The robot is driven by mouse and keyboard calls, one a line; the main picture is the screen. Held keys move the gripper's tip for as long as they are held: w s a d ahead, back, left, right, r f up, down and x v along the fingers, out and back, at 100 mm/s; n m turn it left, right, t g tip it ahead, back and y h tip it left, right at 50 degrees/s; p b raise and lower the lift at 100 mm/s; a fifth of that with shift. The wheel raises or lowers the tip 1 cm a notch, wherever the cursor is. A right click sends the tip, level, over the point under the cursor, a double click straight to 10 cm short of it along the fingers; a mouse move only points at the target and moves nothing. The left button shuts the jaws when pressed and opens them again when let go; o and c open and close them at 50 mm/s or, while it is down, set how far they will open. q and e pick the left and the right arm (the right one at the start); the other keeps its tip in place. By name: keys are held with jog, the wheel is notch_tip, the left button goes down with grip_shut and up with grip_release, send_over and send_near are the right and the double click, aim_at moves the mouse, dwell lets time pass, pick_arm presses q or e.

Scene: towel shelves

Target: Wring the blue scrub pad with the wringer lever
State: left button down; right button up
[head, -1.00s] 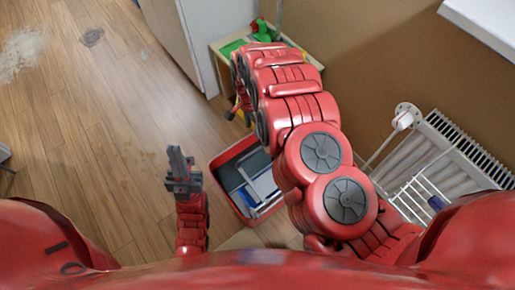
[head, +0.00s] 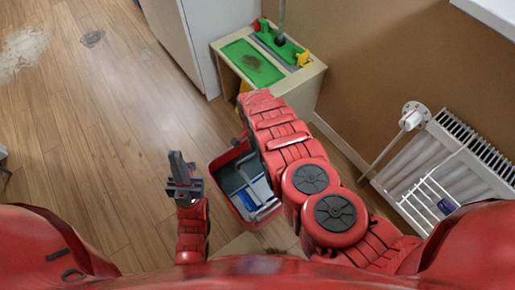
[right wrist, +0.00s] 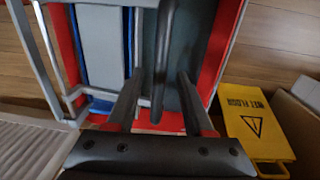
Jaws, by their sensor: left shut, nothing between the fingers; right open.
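A red bucket (head: 219,196) with a grey wringer stands on the floor between my arms in the head view. Blue strips (right wrist: 129,38) show beside a grey plate in the wringer in the right wrist view; I cannot tell how much of this is the scrub pad. A dark bar, apparently the wringer lever (right wrist: 164,45), passes between the fingers of my right gripper (right wrist: 160,88), which is open around it. The right gripper is hidden behind its arm in the head view. My left gripper (head: 179,163) is shut and empty, left of the bucket.
A small cabinet (head: 307,77) with green items on top is at the back. A white radiator (head: 440,165) with a rack is at the right wall.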

grip_shut()
jog(key=shift+w, duration=0.1)
dwell(1.2)
